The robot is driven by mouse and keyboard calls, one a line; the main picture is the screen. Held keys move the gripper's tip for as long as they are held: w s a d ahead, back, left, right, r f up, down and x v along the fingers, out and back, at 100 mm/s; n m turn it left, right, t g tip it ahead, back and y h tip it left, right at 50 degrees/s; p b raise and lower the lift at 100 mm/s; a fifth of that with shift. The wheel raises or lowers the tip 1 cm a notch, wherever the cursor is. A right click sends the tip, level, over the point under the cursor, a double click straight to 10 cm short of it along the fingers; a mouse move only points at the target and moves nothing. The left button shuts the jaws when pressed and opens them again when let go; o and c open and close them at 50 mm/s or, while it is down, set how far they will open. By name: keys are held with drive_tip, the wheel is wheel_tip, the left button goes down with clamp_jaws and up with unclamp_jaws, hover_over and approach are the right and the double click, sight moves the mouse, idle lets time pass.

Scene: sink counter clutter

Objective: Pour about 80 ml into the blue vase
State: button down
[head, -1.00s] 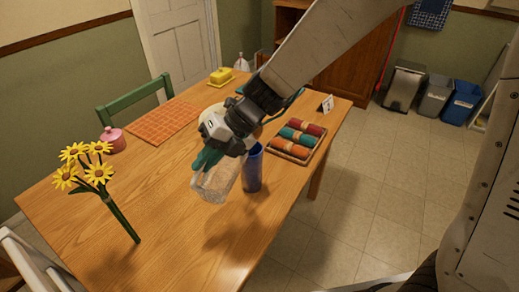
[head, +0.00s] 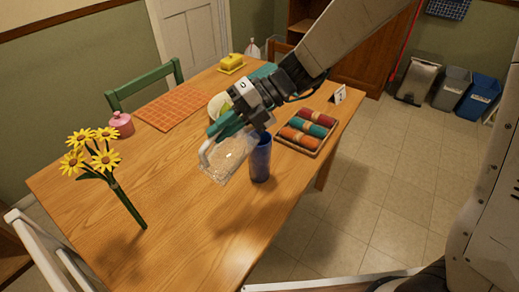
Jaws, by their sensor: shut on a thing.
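The blue vase (head: 261,160) stands upright on the wooden table, near its right edge. My gripper (head: 228,130), with teal fingers, is shut on a clear jug (head: 230,158) just left of the vase. The jug is held above the table and tilted, its lower right part close to the vase in the picture. I cannot tell whether the jug touches the vase, or how much liquid is in either. No stream of liquid can be made out. Yellow flowers (head: 92,150) with green stems lie or stand on the table at the left.
A tray of rolled napkins (head: 306,131) is right of the vase. An orange placemat (head: 174,105), a pink pot (head: 121,123), a yellow butter dish (head: 231,63) and a plate (head: 217,104) are farther back. A small card (head: 339,94) stands at the far right. The front table area is clear.

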sight(233, 137)
drive_tip(key=shift+w+d+r+g+y+p, duration=0.3)
drive_tip(key=shift+w+d+r+y+p, duration=0.1)
drive_tip(key=shift+r+y+p, duration=0.1)
drive_tip(key=shift+w+d, duration=0.1)
drive_tip(key=shift+w, duration=0.05)
drive_tip(key=shift+w+d+r+y, duration=0.3)
drive_tip(key=shift+w+d, duration=0.1)
idle(0.9)
drive_tip(key=shift+w+d+r+m+g, duration=0.1)
drive_tip(key=shift+w+d+m+g, duration=0.1)
drive_tip(key=shift+m+g, duration=0.1)
drive_tip(key=shift+w+d+r+y, duration=0.2)
drive_tip(key=shift+w+d+y, duration=0.2)
idle(0.7)
